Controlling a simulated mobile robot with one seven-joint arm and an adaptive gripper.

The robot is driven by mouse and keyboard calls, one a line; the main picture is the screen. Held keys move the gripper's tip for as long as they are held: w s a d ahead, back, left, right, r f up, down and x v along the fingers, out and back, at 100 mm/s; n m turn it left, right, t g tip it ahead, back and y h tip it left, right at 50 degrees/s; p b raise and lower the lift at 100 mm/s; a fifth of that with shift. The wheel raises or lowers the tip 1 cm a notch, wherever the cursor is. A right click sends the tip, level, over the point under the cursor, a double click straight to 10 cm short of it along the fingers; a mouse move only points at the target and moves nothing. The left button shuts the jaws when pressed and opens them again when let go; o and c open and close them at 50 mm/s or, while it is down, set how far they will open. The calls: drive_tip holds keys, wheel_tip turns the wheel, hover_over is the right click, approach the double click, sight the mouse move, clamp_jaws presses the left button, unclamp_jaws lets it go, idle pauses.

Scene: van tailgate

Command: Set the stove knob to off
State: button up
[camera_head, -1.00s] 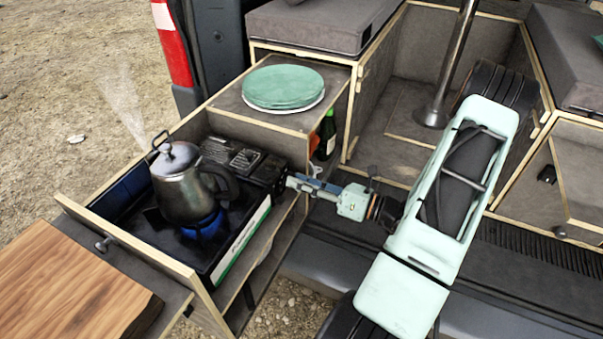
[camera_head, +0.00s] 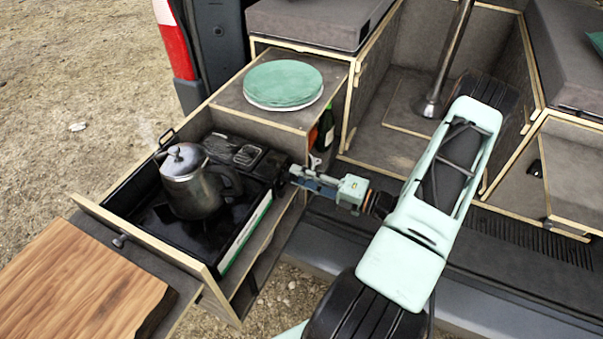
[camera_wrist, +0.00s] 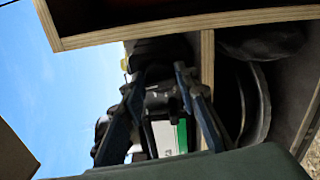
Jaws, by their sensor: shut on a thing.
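The camping stove (camera_head: 243,245) sits in the pulled-out drawer, its black top bearing a metal kettle (camera_head: 192,185). No blue flame shows under the kettle, and only a faint wisp of steam rises. My gripper (camera_head: 291,176) reaches the stove's right end from the right and is shut on the stove knob. The fingers hide most of the knob in the head view. In the wrist view my gripper (camera_wrist: 160,80) has its two blue fingers on either side of a dark knob (camera_wrist: 160,98). The knob's markings cannot be read.
A wooden board (camera_head: 85,275) lies at the front left. Green plates (camera_head: 284,83) stand on the cabinet top behind the drawer. A bottle (camera_head: 325,130) stands close behind my gripper. The drawer's wooden walls (camera_head: 150,238) frame the stove.

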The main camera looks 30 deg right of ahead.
drive_tip(key=shift+f+m, duration=0.1)
drive_tip(key=shift+m, duration=0.5)
drive_tip(key=o, duration=1.1)
drive_tip(key=shift+o, duration=0.2)
